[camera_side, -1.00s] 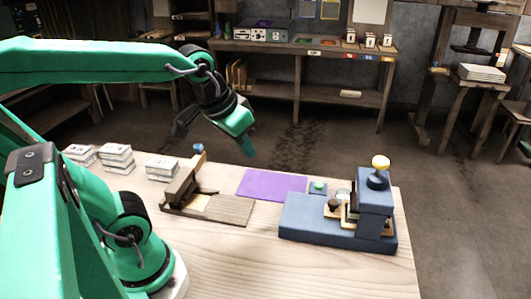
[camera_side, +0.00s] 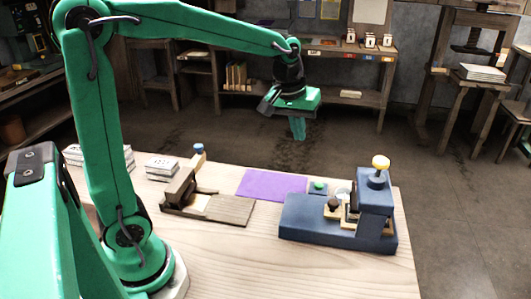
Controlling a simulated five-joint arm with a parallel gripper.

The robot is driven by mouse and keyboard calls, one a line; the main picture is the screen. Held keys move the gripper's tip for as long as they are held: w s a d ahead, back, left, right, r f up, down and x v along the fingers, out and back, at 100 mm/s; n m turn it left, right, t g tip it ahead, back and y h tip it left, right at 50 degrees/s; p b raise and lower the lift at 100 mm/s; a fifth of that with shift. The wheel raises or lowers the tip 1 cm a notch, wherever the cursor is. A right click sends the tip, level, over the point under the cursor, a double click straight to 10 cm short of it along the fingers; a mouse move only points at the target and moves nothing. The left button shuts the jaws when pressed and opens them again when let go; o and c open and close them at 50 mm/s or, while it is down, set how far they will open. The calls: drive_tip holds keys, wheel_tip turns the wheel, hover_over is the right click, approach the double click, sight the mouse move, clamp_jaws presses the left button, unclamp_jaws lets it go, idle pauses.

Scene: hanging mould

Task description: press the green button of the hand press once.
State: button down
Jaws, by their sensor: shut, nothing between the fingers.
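The hand press (camera_side: 335,222) is a dark blue block with a raised head at its right end and a yellow-topped knob above. The green button (camera_side: 318,185) sits on a small blue box at the press's back left edge, beside the purple mat. My gripper (camera_side: 298,136) points down in the air, above and a little left of the button. Its fingers are shut and hold nothing. It touches nothing.
The purple mat (camera_side: 271,185) lies flat left of the button. White stacks (camera_side: 162,168) stand at the table's back left. The table's front is clear.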

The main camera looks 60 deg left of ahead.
sight(319, 184)
drive_tip(key=w+a+f+n+g, duration=0.1)
drive_tip(key=w+f+n, duration=0.2)
drive_tip(key=w+f, duration=0.3)
drive_tip(key=w, duration=0.3)
drive_tip(key=shift+a+f, duration=0.2)
drive_tip(key=shift+a, duration=0.2)
drive_tip(key=shift+f, duration=0.15)
drive_tip(key=f, duration=0.4)
drive_tip(key=w+f, duration=0.1)
drive_tip(key=f, duration=0.4)
drive_tip(key=w+f, duration=0.1)
drive_tip(key=f, duration=0.3)
drive_tip(key=shift+a+f, duration=0.25)
drive_tip(key=shift+a, duration=0.1)
